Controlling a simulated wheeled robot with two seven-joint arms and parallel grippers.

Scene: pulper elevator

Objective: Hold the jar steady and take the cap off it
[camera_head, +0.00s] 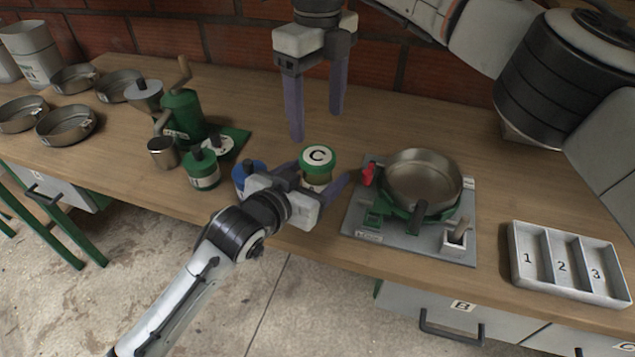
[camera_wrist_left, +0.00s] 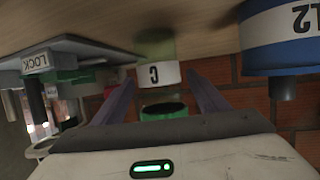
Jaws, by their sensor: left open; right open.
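The jar (camera_head: 316,185) stands on the wooden table near its front edge, with a green cap (camera_head: 317,156) whose white top is marked C. In the left wrist view, which looks upside down, the jar (camera_wrist_left: 155,75) has a white C label and the green cap (camera_wrist_left: 163,112) is on it. My left gripper (camera_head: 319,177) is open, with one purple finger on each side of the jar; I cannot tell whether they touch it. Its fingers also flank the jar in the left wrist view (camera_wrist_left: 160,100). My right gripper (camera_head: 316,125) is open and empty, pointing down above the cap.
A grey board (camera_head: 360,218) with a metal pan (camera_head: 420,178) stands close right of the jar. A blue container (camera_head: 246,172) and a green one (camera_head: 202,168) stand to its left, before a green grinder (camera_head: 183,115). A three-slot tray (camera_head: 570,262) lies far right.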

